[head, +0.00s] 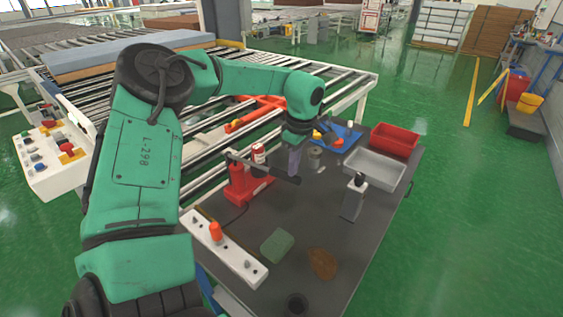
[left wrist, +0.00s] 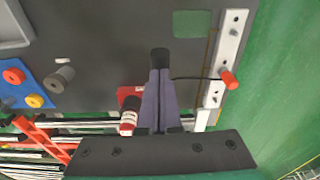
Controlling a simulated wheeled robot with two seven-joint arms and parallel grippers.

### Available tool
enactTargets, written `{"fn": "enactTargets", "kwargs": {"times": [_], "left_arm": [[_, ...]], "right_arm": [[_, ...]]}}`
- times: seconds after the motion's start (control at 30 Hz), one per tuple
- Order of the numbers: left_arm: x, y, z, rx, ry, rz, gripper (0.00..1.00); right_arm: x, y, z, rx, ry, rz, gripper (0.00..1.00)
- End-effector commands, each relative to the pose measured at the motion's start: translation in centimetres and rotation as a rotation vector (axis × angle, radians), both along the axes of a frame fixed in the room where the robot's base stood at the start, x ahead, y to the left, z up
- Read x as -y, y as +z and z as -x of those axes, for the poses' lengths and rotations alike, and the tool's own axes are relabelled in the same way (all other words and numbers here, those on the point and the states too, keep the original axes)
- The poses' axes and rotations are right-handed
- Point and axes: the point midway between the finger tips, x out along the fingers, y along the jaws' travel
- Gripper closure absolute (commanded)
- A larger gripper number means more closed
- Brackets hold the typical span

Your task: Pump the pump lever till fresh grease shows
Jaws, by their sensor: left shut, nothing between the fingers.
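The red pump (head: 243,186) stands on the dark bench, with its dark pump lever (head: 270,172) sticking out to the right. The lever's black end (left wrist: 160,57) shows just beyond the fingertips in the left wrist view; the fingers hide the rest. My left gripper (head: 294,172) points down at the lever's outer end, its fingers shut together with nothing between them. It also shows in the left wrist view (left wrist: 159,73). I cannot tell whether the fingers touch the lever. A white rail (head: 235,257) with an orange-red knob lies in front of the pump. I cannot make out any grease.
A roller conveyor (head: 345,84) runs behind. The bench's middle is fairly clear.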

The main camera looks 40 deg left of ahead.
Motion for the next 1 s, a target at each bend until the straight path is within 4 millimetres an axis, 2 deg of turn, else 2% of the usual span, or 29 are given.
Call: {"fn": "enactTargets", "kwargs": {"times": [0.17, 0.27, 0.53, 0.7, 0.83, 1.0], "left_arm": [[0.1, 0.7, -0.1, 0.002, -0.001, 0.001, 1.0], [0.3, 2.3, -0.2, 0.005, -0.001, 0.001, 1.0], [1.0, 9.0, -0.2, 0.006, 0.0, -0.002, 1.0], [1.4, 12.8, -0.2, 0.004, 0.001, -0.004, 1.0], [1.6, 14.3, -0.2, 0.002, 0.001, -0.002, 1.0], [1.6, 14.6, -0.2, 0.0, 0.0, -0.001, 1.0]], "right_arm": [[0.0, -0.3, 0.0, 0.0, 0.0, 0.001, 0.5], [0.1, -0.8, 0.0, 0.0, 0.001, 0.001, 0.5], [0.3, -1.9, 0.0, 0.001, 0.002, 0.004, 0.5], [0.5, -1.8, 0.0, 0.0, 0.001, 0.006, 0.5], [0.5, -1.8, 0.0, 0.0, 0.001, 0.006, 0.5], [0.5, -1.8, 0.0, 0.0, 0.001, 0.006, 0.5]]}}
